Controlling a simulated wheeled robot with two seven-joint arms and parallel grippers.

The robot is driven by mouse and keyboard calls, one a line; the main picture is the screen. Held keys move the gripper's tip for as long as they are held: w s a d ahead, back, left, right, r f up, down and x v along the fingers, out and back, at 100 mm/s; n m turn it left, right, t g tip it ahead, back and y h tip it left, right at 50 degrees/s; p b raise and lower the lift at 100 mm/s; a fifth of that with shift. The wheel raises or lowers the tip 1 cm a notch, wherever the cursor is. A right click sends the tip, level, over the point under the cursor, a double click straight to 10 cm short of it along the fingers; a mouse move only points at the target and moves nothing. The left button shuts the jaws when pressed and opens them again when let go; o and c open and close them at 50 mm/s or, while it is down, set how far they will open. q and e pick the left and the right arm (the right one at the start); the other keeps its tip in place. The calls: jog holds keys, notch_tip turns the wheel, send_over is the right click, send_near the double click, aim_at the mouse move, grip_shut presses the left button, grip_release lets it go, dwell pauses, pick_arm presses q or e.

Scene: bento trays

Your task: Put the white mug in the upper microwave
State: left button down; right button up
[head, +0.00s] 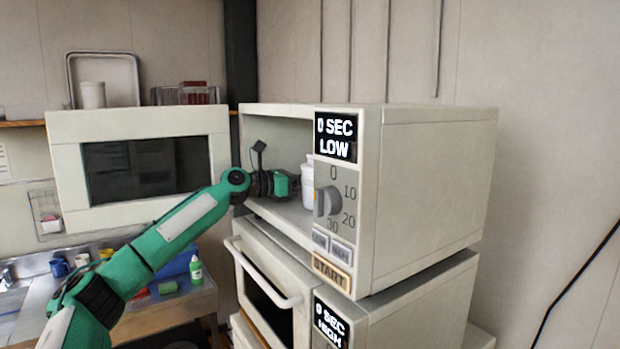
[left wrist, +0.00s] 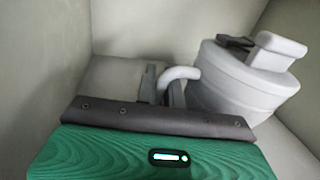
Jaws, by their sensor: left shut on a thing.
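The white mug (head: 308,186) is inside the upper microwave (head: 437,190), partly hidden behind the control panel in the head view. In the left wrist view the mug (left wrist: 240,85) is at the right, with its handle (left wrist: 180,74) reaching toward my gripper. My left gripper (head: 292,185) reaches into the open cavity from the left. In the left wrist view my left gripper's fingers (left wrist: 163,88) are shut on the handle. The microwave door (head: 60,170) stands wide open to the left. Whether the mug touches the cavity floor is hard to tell. My right gripper is not in view.
A shelf (head: 30,123) with a tray and cups is behind the open door. A counter at lower left holds a green bottle (head: 196,269) and mugs (head: 60,267).

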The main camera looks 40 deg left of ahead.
pick_arm(q)
jog(key=c, duration=1.6)
grip_release()
jog(key=shift+f, duration=0.15)
jog(key=shift+o, duration=0.4)
jog(key=shift+r, duration=0.3)
jog(key=b+v, duration=0.1)
jog(key=v, duration=0.1)
jog(key=b+v, duration=0.3)
jog(key=v, duration=0.1)
jog(key=shift+s+a+f+b, duration=0.1)
jog(key=shift+s+f+b, duration=0.2)
jog(key=shift+b, duration=0.1)
jog(key=shift+s+a+r+b, duration=0.15)
jog(key=shift+s+b, duration=0.15)
jog(key=shift+s, duration=0.15)
jog(key=shift+r, duration=0.1)
